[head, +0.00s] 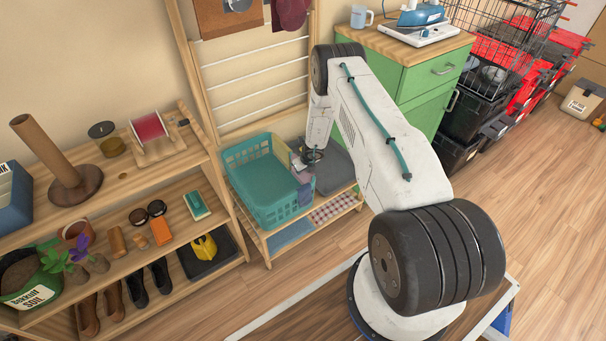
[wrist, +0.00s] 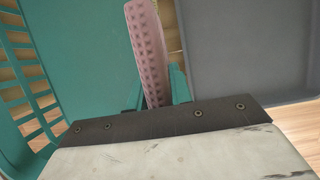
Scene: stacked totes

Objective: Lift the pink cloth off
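The pink cloth (wrist: 150,50), with a waffle texture, stands as a narrow strip in the wrist view, between the teal basket and a grey tray. My gripper (wrist: 157,92) has its teal fingers on either side of the cloth's lower end. Whether they press on it cannot be told. In the head view my gripper (head: 312,157) is low over the right edge of the teal basket (head: 255,207). A mauve cloth patch (head: 304,192) shows at that edge just below it. My gripper hides part of this spot.
The basket and the grey tray (head: 336,165) sit side by side on a low wooden rack, with folded cloths (head: 333,208) on the shelf below. A green cabinet (head: 425,100) stands to the right and a laden wooden shelf to the left.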

